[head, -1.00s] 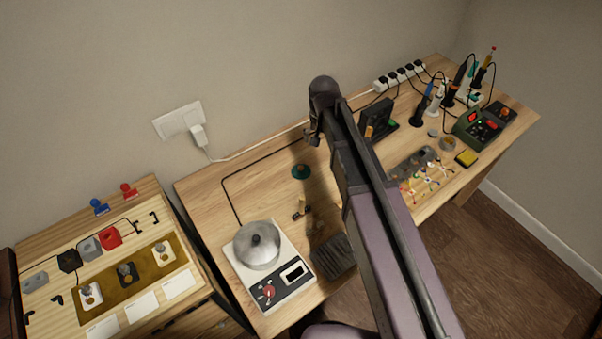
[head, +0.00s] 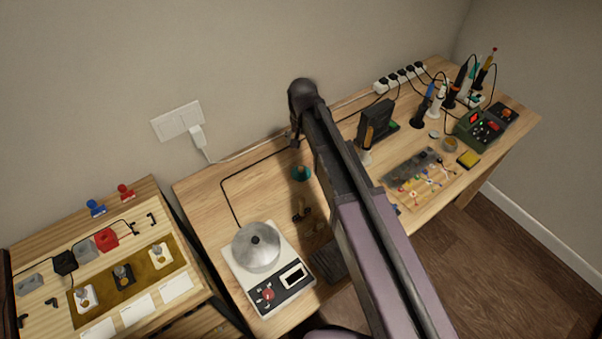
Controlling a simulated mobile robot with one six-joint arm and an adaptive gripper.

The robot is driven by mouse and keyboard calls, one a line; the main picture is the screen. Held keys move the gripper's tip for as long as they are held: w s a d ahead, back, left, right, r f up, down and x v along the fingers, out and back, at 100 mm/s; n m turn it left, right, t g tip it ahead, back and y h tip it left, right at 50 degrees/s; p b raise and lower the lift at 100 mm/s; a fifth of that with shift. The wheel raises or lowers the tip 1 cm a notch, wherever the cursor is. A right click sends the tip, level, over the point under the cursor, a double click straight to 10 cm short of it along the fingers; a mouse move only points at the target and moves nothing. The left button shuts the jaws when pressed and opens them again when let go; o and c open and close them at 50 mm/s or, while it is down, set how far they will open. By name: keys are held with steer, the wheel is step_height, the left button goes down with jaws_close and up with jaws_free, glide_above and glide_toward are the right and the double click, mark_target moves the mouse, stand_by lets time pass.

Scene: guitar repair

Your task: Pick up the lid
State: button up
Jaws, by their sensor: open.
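The lid (head: 257,239) is a round silver-grey metal cover with a small dark knob at its centre. It sits on top of a metal pot, whose wall is mostly hidden under it, on the white hot plate (head: 290,302) at the left part of the workbench. My gripper (head: 294,141) appears small and dark below the far end of my arm, above the back of the bench. It is open, and no object shows in it. It is well behind and to the right of the lid, not touching it. My arm hides part of the bench.
A teal item (head: 301,173) and a small dark item (head: 301,211) stand right of the hot plate. A power strip (head: 400,78), tools and a green soldering station (head: 477,129) fill the right end. A left cabinet (head: 144,226) holds switches. Bare wood surrounds the hot plate's back.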

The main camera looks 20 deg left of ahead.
mark_target(301, 168)
steer(key=shift+f+b, duration=3.8)
steer(key=shift+f, duration=0.2)
steer(key=shift+f, duration=0.1)
steer(key=shift+a+f+b, duration=0.15)
steer(key=shift+f+b, duration=2.35)
steer(key=shift+b, duration=0.1)
steer(key=c, duration=1)
steer(key=shift+o, duration=0.2)
